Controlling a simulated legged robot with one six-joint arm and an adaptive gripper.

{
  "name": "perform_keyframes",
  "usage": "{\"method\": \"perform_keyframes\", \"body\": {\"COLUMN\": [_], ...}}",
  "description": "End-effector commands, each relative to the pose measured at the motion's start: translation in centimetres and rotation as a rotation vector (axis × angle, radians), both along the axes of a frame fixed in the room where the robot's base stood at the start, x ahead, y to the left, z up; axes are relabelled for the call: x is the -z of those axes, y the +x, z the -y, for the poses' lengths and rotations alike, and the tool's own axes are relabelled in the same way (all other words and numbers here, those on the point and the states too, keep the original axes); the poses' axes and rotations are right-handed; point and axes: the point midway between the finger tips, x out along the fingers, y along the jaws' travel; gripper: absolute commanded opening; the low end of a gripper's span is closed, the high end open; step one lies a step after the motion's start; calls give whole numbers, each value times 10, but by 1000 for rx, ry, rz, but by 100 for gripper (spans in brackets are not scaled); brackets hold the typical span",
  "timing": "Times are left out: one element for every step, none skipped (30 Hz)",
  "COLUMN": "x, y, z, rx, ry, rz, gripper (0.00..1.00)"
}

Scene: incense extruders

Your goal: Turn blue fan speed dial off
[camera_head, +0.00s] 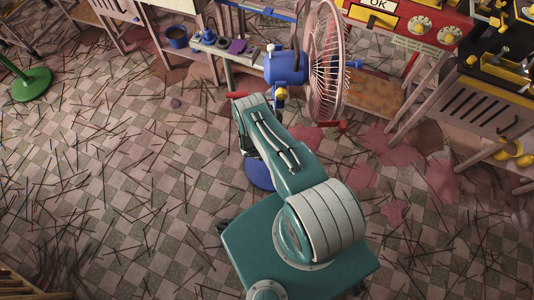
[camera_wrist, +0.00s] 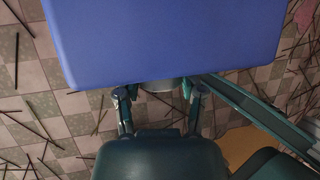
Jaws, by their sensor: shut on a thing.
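The blue fan (camera_head: 287,70) stands upright beyond my arm, with a pinkish round grille (camera_head: 322,62) on its right. A small yellow knob (camera_head: 282,93) shows below its blue body in the head view. In the wrist view a large blue block, the fan's housing (camera_wrist: 165,38), fills the top. My gripper (camera_wrist: 160,92) is at the block's lower edge, one finger on each side of a pale grey rounded piece (camera_wrist: 162,84), likely the dial. It is shut on this piece, mostly hidden by the housing. The dial's setting cannot be read. In the head view my arm hides the gripper.
A workbench (camera_head: 240,60) with small items stands behind the fan. A red machine (camera_head: 410,25) and a black-topped bench (camera_head: 490,75) are at the right. A green round stand (camera_head: 32,85) is far left. Thin sticks litter the checkered floor, which is otherwise open at left.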

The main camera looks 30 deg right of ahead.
Motion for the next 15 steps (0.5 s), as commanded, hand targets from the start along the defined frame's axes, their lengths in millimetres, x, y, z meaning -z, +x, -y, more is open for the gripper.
{"method": "perform_keyframes", "body": {"x": [0,0,0,0,0,0,0,1,1,1,1,1,1,1,1], "y": [3,3,3,4,4,4,4,4,4,4,5,5,5,5,5], "z": [-2,-2,-2,-2,-2,-2,-2,-2,-2,-3,-3,-3,-3,-3,-3], "rx": [-3,-3,-4,-4,-4,-3,-3,-4,-4,-4,-4,-5,-6,-5,-5], "ry": [-9,-18,-26,-34,-42,-52,-61,-68,-79,-87,-97,-107,-116,-123,-135], "rz": [-9,-19,-32,-41,-51,-64,-75,-85,-99,-109,-120,-135,-145,-156,-169], "gripper": [4,4,4,4,4,4,4,4,4,4,4,4,4,4,4]}}
